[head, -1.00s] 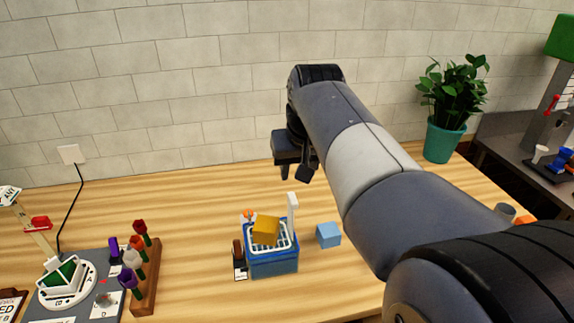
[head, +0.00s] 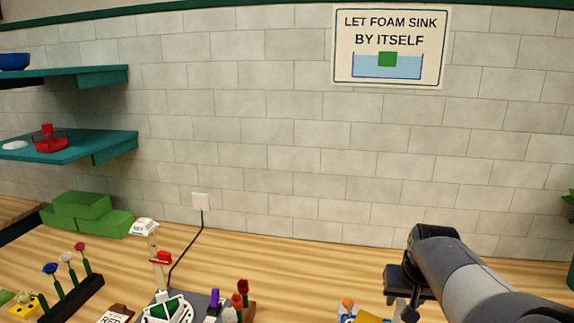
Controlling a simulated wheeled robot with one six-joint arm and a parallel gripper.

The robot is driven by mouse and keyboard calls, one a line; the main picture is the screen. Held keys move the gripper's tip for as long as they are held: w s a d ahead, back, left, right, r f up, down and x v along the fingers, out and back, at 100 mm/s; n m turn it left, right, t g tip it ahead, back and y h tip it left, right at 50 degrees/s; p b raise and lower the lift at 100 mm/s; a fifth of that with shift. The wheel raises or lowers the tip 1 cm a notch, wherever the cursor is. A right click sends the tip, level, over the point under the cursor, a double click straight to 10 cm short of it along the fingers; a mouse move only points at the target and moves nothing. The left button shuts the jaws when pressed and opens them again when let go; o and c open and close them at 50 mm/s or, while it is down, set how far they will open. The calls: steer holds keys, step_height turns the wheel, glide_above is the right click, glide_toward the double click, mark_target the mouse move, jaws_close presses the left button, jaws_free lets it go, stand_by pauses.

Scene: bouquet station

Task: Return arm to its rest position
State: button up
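My gripper (head: 404,300) shows at the lower right of the head view, at the end of my grey arm. It points down above the wooden table, just right of a small blue basin (head: 347,314) that is cut off by the bottom edge. Part of a yellow block (head: 368,318) shows at the basin. The fingers are small and partly hidden, so I cannot tell whether they are open or shut.
Flower holders (head: 72,298) and a white stand (head: 168,308) are at the lower left. Green foam blocks (head: 85,212) lie near the wall. Teal shelves (head: 75,146) jut out at the left. The table (head: 290,262) is clear near the wall.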

steer(key=shift+f+b, duration=1.65)
steer(key=shift+f, duration=0.9)
